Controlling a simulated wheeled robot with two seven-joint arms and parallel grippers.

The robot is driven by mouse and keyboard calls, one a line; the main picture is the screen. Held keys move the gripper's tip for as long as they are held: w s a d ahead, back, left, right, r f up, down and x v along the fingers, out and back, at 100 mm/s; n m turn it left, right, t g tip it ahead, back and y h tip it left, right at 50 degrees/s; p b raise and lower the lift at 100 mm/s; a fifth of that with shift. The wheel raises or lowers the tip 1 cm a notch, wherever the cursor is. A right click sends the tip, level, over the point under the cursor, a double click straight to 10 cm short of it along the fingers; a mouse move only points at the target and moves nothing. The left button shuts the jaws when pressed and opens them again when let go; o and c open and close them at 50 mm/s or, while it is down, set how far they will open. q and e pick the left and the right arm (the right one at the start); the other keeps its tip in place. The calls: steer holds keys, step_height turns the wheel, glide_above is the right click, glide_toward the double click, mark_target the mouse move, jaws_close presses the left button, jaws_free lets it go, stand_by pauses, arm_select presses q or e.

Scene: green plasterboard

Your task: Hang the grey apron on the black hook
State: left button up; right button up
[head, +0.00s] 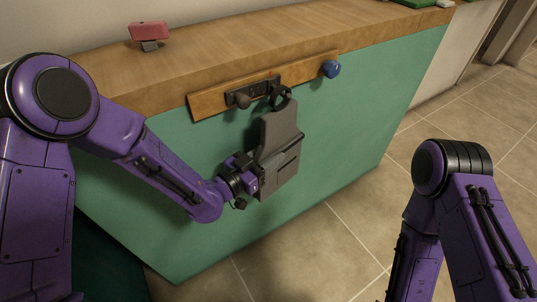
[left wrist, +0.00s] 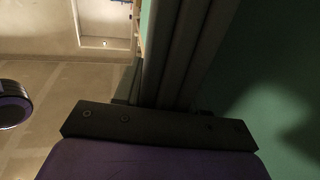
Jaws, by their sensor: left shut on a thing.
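The grey apron (head: 280,140) hangs upright in front of the green panel, with a dark ring-shaped loop (head: 282,98) at its top. My left gripper (head: 258,172) is shut on the apron's left side, below its middle. The black hook (head: 242,101) sticks out from a dark plate on a wooden rail, just left of the loop. The loop overlaps the plate's right end; I cannot tell whether it is around any peg. In the left wrist view, grey folds (left wrist: 185,50) rise beyond the dark gripper body. My right gripper is out of view.
The wooden rail (head: 205,103) runs along the green panel (head: 350,130) below the worktop. A blue knob (head: 331,68) sits toward its right end. A red block-like thing (head: 149,31) stands on the worktop (head: 220,50). The tiled floor (head: 330,230) in front is clear.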

arm_select(q)
steer(key=o, duration=1.3)
steer(key=v, duration=1)
steer(key=shift+s+a, duration=0.2)
steer(key=shift+s, duration=0.05)
